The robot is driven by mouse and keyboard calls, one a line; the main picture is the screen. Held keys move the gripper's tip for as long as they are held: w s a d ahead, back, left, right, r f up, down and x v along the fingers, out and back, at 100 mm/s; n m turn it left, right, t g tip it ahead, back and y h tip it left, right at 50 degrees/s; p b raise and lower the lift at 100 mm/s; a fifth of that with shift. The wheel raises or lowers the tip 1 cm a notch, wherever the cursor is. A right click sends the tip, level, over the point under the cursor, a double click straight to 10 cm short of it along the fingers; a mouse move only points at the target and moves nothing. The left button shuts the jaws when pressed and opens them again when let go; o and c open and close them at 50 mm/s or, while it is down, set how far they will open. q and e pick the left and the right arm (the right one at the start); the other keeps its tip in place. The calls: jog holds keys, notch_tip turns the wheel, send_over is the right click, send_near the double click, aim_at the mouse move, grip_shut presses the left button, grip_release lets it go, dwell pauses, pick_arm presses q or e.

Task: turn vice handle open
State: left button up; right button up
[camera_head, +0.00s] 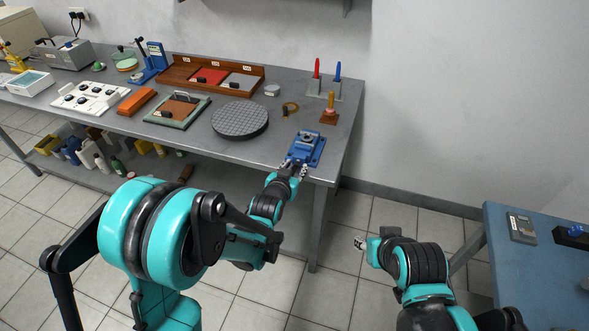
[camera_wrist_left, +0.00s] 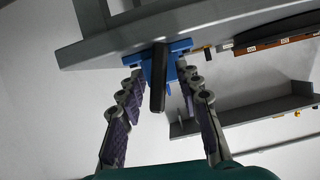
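The blue vice (camera_head: 306,148) sits at the front right corner of the grey workbench, with a grey round part on top. My left gripper (camera_head: 292,168) is at its near side, by the bench's front edge. In the left wrist view the vice (camera_wrist_left: 178,47) is ahead, and a dark bar-like handle (camera_wrist_left: 158,85) sticks out from it towards the camera. The left gripper's fingers (camera_wrist_left: 160,76) are open on both sides of the handle, with visible gaps. In the head view the gripper hides the handle. My right gripper (camera_head: 360,243) is low over the floor, away from the vice; its opening is too small to judge.
A round dark plate (camera_head: 240,121) lies left of the vice. A red-knobbed wooden piece (camera_head: 329,112) and a stand with red and blue rods (camera_head: 325,84) are behind it. A blue-topped table (camera_head: 530,270) stands at the right. Open floor lies between.

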pick_arm(q)
grip_shut()
dwell(0.3)
jog(key=n+h, duration=0.1)
jog(key=n+h+b, duration=0.1)
jog(key=shift+a+f+n+b, duration=0.1)
jog(key=shift+a+n+b, duration=0.1)
jog(key=shift+n+b, duration=0.15)
jog(key=n+h+b, duration=0.1)
jog(key=n+h, duration=0.1)
jog(key=n, duration=0.1)
jog(key=shift+w+a+g, duration=0.1)
jog(key=shift+g, duration=0.3)
jog(key=n+h, duration=0.2)
jog(key=n, duration=0.1)
jog(key=shift+f+n+b, duration=0.15)
jog(key=shift+n+b, duration=0.2)
jog(key=shift+b, duration=0.05)
jog(key=n+h, duration=0.1)
jog(key=n, duration=0.1)
jog(key=n+t, duration=0.1)
jog(key=n, duration=0.1)
jog(key=shift+f+t+h, duration=0.15)
jog(key=shift+t+h, duration=0.15)
jog(key=shift+h, duration=0.1)
jog(key=shift+n, duration=0.3)
